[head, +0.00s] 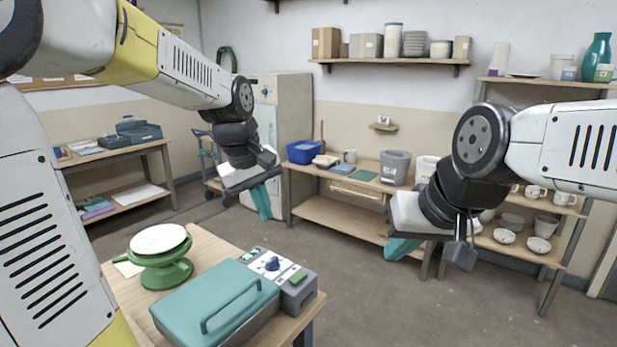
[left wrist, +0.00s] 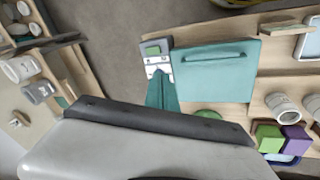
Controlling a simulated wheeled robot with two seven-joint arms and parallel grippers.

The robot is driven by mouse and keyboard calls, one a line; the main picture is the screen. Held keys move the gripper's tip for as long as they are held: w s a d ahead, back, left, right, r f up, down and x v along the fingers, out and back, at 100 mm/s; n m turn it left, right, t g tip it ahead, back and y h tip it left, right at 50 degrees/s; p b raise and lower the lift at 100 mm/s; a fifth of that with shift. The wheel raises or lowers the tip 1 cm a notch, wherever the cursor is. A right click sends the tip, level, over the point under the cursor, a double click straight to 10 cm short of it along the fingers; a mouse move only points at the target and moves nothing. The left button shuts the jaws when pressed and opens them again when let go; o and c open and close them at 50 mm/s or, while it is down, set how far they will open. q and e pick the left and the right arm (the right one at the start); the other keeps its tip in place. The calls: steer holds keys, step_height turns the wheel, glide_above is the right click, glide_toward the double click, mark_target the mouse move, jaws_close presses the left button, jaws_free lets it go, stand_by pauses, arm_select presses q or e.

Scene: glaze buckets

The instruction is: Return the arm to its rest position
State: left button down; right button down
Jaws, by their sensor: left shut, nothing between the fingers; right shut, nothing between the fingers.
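My left gripper (head: 262,201) hangs in mid-air in the middle of the head view, its teal fingers together and nothing between them. Its fingers also show in the left wrist view (left wrist: 162,90), pointing toward the grey control box below. My right gripper (head: 398,248) hangs at the right of the head view. Its teal fingers are together and empty, in front of the back workbench. Both arms are raised, and neither gripper touches anything that I can see.
A near table (head: 212,245) bears a green turntable (head: 166,275), a teal lidded box (head: 215,305) and a grey control box (head: 292,283). A bench behind holds a blue bin (head: 305,152) and a grey bucket (head: 395,168). The floor (head: 370,300) between is clear.

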arm_select(q)
steer(key=s+a+m+t, duration=0.1)
steer(key=s+a+m, duration=0.1)
steer(key=s, duration=0.5)
steer(key=s+a+r+m+t, duration=0.1)
steer(key=s+m, duration=0.3)
steer(key=s, duration=0.4)
steer(key=shift+s+a+t, duration=0.3)
steer(key=shift+a+t, duration=0.3)
steer(key=shift+a, duration=0.25)
